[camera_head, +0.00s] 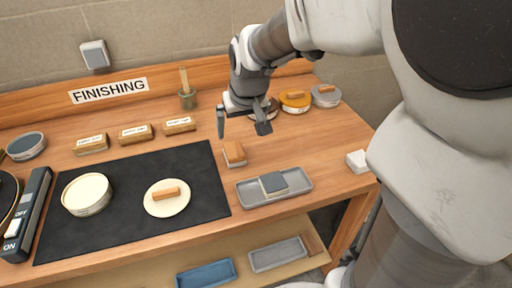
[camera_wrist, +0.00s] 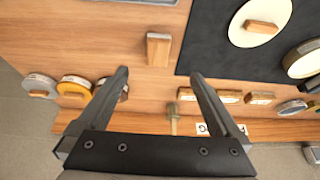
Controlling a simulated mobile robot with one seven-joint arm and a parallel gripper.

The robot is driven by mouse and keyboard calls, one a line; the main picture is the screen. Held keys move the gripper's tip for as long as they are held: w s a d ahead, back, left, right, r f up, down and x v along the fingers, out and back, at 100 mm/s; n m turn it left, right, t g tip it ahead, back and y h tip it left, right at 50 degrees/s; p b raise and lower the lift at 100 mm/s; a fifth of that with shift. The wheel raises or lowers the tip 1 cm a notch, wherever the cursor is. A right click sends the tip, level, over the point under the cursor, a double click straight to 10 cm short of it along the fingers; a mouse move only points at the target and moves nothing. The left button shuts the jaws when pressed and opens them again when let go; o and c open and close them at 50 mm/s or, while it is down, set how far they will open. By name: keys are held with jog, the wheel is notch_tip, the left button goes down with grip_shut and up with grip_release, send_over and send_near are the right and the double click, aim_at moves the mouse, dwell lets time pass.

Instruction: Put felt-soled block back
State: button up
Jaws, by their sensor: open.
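A wooden block (camera_head: 234,153) with a paler layer along its bottom stands on the bench between the black mat and the grey tray. It may be the felt-soled block; its underside is hidden. It also shows in the wrist view (camera_wrist: 158,48), beyond and roughly between my fingertips. My gripper (camera_head: 242,132) is open and empty above the bench, just behind this block and not touching it. In the wrist view both fingers of my gripper (camera_wrist: 160,73) are spread. Three labelled wooden blocks (camera_head: 136,133) stand in a row behind the mat; their lettering is too small to read.
The grey tray (camera_head: 302,187) holds a dark grey block (camera_head: 273,183). The black mat (camera_head: 120,230) carries a round tin (camera_head: 87,194) and a cream disc with a wooden handle (camera_head: 167,198). A white block (camera_head: 357,161) lies right.

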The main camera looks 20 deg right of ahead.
jog(key=s+r, duration=0.2)
jog(key=s, duration=0.8)
jog(key=s+r, duration=0.3)
jog(key=s, duration=0.6)
jog(key=shift+s+t, duration=0.35)
jog(key=shift+t, duration=0.05)
jog(key=shift+r, duration=0.2)
